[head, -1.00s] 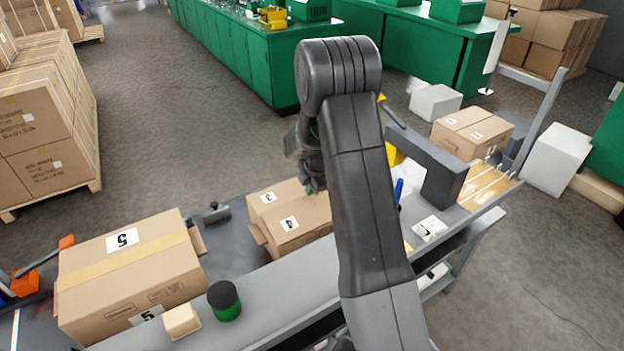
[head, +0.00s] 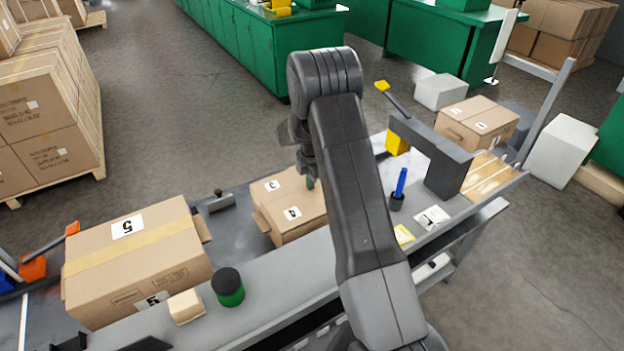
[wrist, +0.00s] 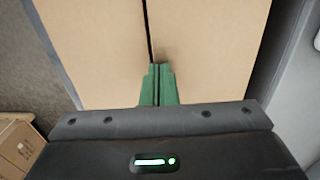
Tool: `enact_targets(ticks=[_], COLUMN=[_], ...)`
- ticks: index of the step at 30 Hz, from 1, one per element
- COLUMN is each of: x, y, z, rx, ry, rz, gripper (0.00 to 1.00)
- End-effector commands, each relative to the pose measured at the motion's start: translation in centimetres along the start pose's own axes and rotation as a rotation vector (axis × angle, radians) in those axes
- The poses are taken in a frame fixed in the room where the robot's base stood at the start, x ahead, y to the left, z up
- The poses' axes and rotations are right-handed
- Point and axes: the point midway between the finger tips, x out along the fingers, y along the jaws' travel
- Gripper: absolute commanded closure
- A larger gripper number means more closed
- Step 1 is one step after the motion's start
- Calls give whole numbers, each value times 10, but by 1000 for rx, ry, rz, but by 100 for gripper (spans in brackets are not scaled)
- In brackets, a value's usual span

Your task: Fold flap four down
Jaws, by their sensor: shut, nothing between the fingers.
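An open-topped style carton (head: 290,232) stands mid-bench, with flap four (head: 303,208) on its near side and flap three (head: 265,189) on its far side. Both flaps look to lie about flat, with a narrow dark seam between them. A small end flap sticks out at the carton's left. My gripper (head: 310,183) is over the carton's right part, partly hidden by my arm. In the wrist view my gripper's green fingers (wrist: 159,84) are together and empty at the seam between two cardboard panels. Whether they touch the cardboard I cannot tell.
A taped carton marked 5 (head: 180,255) stands at the left, with a green-black jar (head: 228,287) and a small tan block (head: 186,306) near it. A grey arch (head: 447,172), a blue pen (head: 401,182) in a holder and another carton (head: 478,122) are to the right.

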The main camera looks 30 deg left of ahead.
Motion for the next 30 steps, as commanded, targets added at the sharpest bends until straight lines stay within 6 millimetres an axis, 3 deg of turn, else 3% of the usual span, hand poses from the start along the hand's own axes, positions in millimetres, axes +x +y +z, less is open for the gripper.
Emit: enact_targets(ticks=[10,30], x=[10,6], y=[3,2], z=[0,0], rx=[0,2], ry=[-1,-1], rz=[-199,-218], gripper=[100,100])
